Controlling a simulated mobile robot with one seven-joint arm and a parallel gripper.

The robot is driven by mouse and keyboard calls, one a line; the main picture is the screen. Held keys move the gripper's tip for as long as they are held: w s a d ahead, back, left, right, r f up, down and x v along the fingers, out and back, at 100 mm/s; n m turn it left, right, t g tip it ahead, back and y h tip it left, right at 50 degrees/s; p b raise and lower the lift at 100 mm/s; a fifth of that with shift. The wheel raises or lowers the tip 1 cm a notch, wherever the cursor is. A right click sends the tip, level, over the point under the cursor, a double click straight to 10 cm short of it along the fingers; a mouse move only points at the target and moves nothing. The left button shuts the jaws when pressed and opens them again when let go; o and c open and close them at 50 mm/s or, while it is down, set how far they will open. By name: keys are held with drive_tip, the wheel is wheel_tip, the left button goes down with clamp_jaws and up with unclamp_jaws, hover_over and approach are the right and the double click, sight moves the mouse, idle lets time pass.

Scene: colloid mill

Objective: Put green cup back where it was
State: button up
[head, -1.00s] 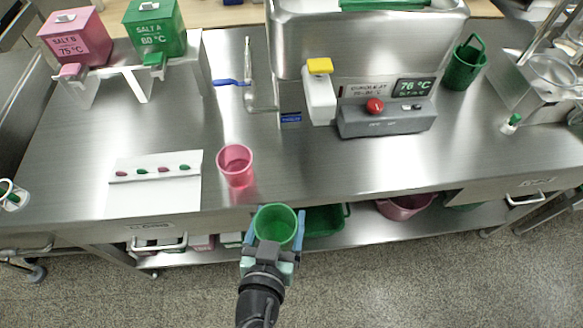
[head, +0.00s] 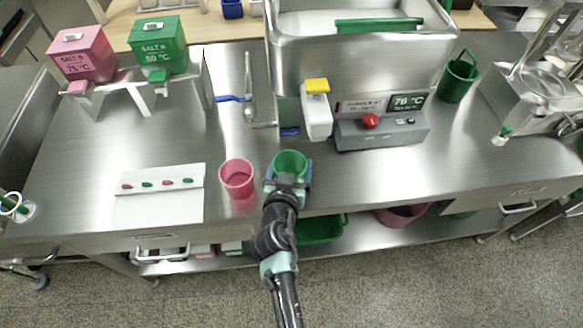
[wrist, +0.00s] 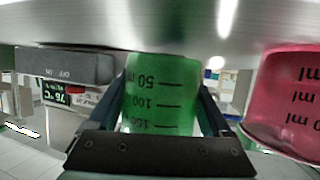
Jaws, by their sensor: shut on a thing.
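The green cup (head: 290,163) is in my gripper (head: 288,178), whose two fingers close on its sides. In the head view it is over the front part of the steel table, just right of the pink cup. In the wrist view the green cup (wrist: 162,95) shows black volume marks between the fingers, and the picture is upside down. I cannot tell whether its base touches the table. The pink cup (head: 238,180) stands upright on the table; it also shows in the wrist view (wrist: 285,100).
A white card (head: 160,193) with several small coloured pieces lies left of the pink cup. The mill's grey control box (head: 382,133) and white spout (head: 317,115) stand behind. A green bucket (head: 458,78) is at right. Steel table (head: 420,175) is clear to the right.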

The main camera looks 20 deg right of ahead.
drive_tip(key=shift+f, duration=0.75)
drive_tip(key=shift+f+b, duration=0.2)
drive_tip(key=shift+b, duration=0.1)
drive_tip(key=o, duration=1.2)
drive_tip(key=shift+r, duration=0.15)
